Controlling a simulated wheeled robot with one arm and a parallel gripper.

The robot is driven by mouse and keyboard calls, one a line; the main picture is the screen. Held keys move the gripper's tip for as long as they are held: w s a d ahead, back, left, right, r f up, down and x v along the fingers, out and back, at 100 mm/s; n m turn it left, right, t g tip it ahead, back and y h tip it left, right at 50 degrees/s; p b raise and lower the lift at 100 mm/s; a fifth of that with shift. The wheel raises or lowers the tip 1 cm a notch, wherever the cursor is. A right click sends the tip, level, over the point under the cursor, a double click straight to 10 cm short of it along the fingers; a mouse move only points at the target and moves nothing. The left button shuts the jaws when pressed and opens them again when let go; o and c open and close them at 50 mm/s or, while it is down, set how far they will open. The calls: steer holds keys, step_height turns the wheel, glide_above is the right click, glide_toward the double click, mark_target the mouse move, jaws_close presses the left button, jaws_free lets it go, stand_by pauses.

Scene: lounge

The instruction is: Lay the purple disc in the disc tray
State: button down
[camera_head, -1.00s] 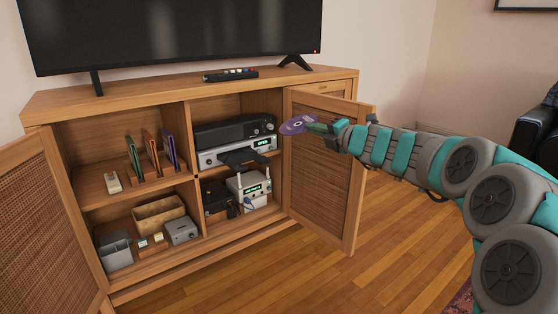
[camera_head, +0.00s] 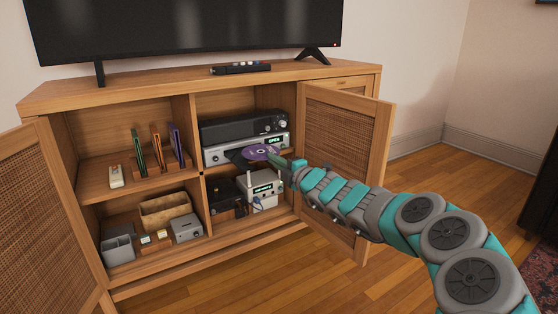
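The purple disc (camera_head: 260,152) is held flat at its right edge by my gripper (camera_head: 283,160), which is shut on it. The disc is at or just above the black disc tray (camera_head: 238,157), which sticks out of the silver player (camera_head: 226,150) on the upper right shelf. The disc covers the right part of the tray from this view. I cannot tell whether the disc touches the tray.
A black device (camera_head: 240,127) sits on top of the player. The open right door (camera_head: 343,150) stands close behind my arm. A white router (camera_head: 263,188) is on the shelf below. Upright cases (camera_head: 157,148) and a white remote (camera_head: 116,176) are in the left compartment.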

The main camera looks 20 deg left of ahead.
steer(key=w+a, duration=0.1)
steer(key=a, duration=0.1)
steer(key=w+a+f+p, duration=0.1)
steer(key=w+a, duration=0.1)
steer(key=shift+w+a+f, duration=0.15)
steer(key=shift+w+a, duration=0.05)
steer(key=shift+w, duration=0.1)
steer(key=shift+w+a+f+p, duration=0.2)
steer(key=shift+f+p, duration=0.05)
steer(key=shift+f, duration=0.25)
steer(key=shift+w+a+f+p, duration=0.15)
steer(key=shift+f+p, duration=0.05)
steer(key=shift+f, duration=0.3)
steer(key=shift+p, duration=0.3)
steer(key=shift+f, duration=0.45)
stand_by(0.5)
steer(key=c, duration=1.6)
jaws_free()
steer(key=c, duration=1)
jaws_free()
steer(key=shift+c, duration=0.2)
